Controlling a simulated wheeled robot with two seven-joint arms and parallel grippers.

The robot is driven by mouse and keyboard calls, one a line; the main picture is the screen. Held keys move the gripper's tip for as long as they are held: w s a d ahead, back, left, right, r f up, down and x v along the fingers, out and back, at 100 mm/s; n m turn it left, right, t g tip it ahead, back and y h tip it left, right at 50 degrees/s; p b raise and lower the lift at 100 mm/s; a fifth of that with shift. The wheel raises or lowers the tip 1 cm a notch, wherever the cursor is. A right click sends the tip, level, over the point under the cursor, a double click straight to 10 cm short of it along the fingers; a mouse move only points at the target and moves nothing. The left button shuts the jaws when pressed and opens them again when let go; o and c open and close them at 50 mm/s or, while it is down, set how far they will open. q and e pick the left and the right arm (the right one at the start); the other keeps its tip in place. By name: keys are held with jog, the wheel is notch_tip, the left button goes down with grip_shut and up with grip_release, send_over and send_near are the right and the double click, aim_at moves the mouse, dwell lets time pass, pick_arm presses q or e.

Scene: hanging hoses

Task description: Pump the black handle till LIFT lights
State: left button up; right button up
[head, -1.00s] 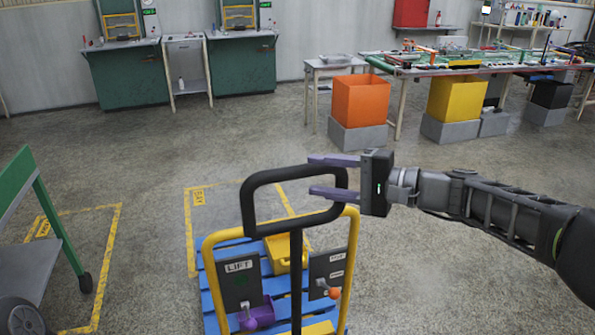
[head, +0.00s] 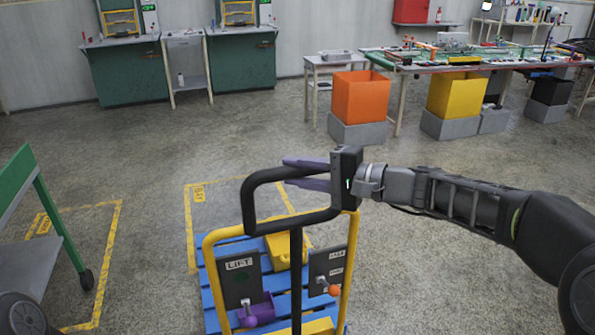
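The black handle (head: 249,207) is a rounded loop on a black post (head: 296,270), upright in front of a yellow frame in the head view. My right gripper (head: 286,171) reaches in from the right at the loop's top. Its purple fingers lie above and below the top bar and look closed on it; the gripper body hides the loop's upper right corner. The LIFT label (head: 239,264) is white on a dark panel (head: 237,285) at the lower left of the frame. No lit lamp shows on that panel. My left gripper is not in view.
The yellow frame (head: 206,265) stands by a blue pallet (head: 210,290) with a yellow block (head: 279,250). A purple part (head: 257,312) and an orange-knobbed lever (head: 333,290) sit low on it. A green cart (head: 45,215) stands left. Open floor lies behind.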

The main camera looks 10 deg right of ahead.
grip_shut()
dwell(0.9)
